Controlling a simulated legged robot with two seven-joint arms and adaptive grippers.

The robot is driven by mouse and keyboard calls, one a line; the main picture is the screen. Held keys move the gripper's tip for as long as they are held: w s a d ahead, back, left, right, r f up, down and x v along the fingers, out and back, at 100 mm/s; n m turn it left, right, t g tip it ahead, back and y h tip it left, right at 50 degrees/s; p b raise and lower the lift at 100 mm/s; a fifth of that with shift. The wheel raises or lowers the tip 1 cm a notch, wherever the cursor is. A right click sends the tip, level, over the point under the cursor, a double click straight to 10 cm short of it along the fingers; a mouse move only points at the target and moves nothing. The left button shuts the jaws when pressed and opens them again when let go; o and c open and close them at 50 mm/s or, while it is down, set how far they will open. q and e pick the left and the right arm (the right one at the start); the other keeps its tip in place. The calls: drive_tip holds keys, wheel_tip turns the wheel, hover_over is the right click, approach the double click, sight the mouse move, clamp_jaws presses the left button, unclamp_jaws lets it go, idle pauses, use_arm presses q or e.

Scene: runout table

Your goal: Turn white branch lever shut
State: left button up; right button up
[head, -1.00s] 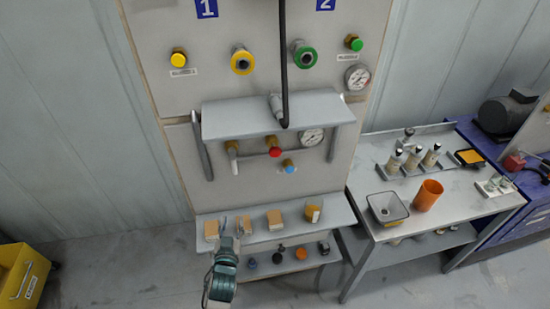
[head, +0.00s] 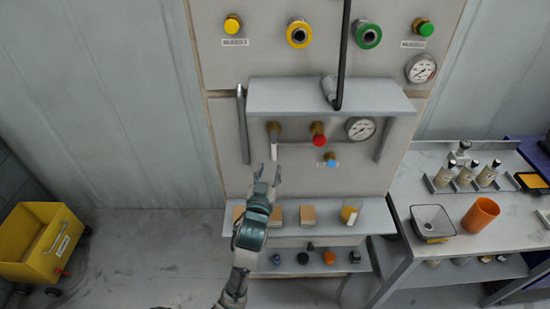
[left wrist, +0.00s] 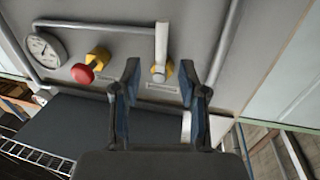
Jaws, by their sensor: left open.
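The white branch lever (head: 273,151) hangs straight down from a brass valve (head: 273,130) on the wall panel, below the grey ledge. In the left wrist view, which looks inverted, the lever (left wrist: 161,44) points up from its yellow valve body. My left gripper (head: 268,174) is open and empty, with its fingertips just below the lever's lower end in the head view. In the left wrist view its two fingers (left wrist: 160,68) frame the valve with a gap on each side. I see no contact with the lever. My right gripper is in neither view.
A red knob (head: 318,135), a blue knob (head: 331,160) and a gauge (head: 360,128) sit right of the lever. The grey ledge (head: 300,97) juts out above. A shelf (head: 377,214) with several blocks lies below. A side bar (head: 243,125) stands at left.

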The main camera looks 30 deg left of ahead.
sight(274, 153)
use_arm(q)
drive_tip(key=x, duration=0.9)
drive_tip(key=shift+a+r+p, duration=0.1)
drive_tip(key=shift+a+p, duration=0.15)
drive_tip(key=shift+p, duration=0.15)
drive_tip(key=shift+d, duration=0.1)
clamp_jaws()
